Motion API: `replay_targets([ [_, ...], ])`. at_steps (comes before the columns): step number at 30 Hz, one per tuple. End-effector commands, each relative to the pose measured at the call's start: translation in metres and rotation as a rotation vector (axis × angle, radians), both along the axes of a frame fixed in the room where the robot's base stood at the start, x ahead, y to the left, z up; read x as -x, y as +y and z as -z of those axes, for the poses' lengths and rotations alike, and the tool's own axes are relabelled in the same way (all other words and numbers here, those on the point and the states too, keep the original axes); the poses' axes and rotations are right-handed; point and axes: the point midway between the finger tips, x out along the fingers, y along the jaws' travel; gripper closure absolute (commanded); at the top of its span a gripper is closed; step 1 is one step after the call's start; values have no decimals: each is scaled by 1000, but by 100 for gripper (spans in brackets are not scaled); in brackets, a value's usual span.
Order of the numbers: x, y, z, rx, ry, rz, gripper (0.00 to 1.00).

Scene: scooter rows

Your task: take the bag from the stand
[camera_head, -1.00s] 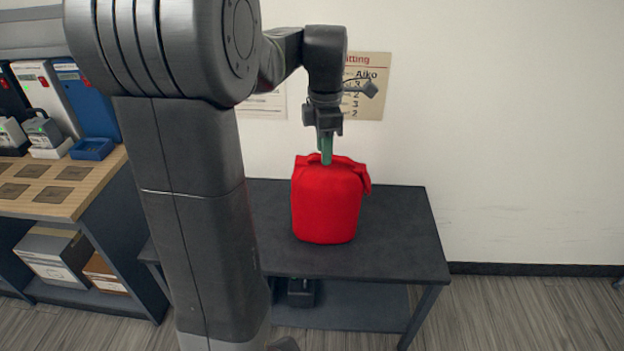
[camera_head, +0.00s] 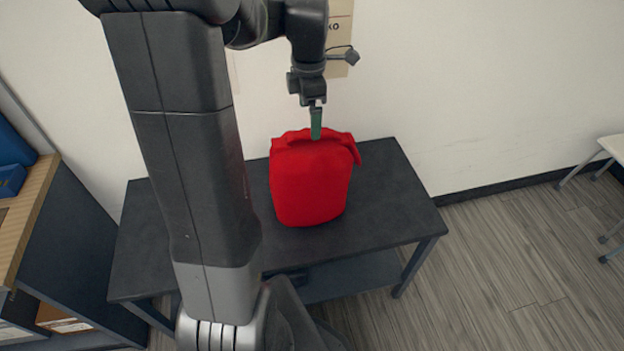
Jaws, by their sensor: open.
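The red bag (camera_head: 308,185) stands upright on the dark stand (camera_head: 385,205), near its back edge. Its top is folded, with a flap or strap at the upper right. My gripper (camera_head: 316,124) points down at the top of the bag, its green fingertips just above or at the top edge. From this view one finger hides the other, so the gap between them does not show. I cannot tell whether the fingers touch the bag.
My arm covers the left part of the stand. A wooden-topped bench (camera_head: 28,215) with blue bins stands at the left. A pale wall (camera_head: 430,80) is close behind the stand. The floor at the right is clear up to a white table (camera_head: 612,146).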

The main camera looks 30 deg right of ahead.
Motion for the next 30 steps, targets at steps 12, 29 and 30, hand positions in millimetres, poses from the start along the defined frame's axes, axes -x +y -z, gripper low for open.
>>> replay_targets([
  [12,2,-1,45,-2,4,0,0],
  [29,2,-1,67,0,0,0,24],
  [30,2,-1,67,0,0,0,31],
])
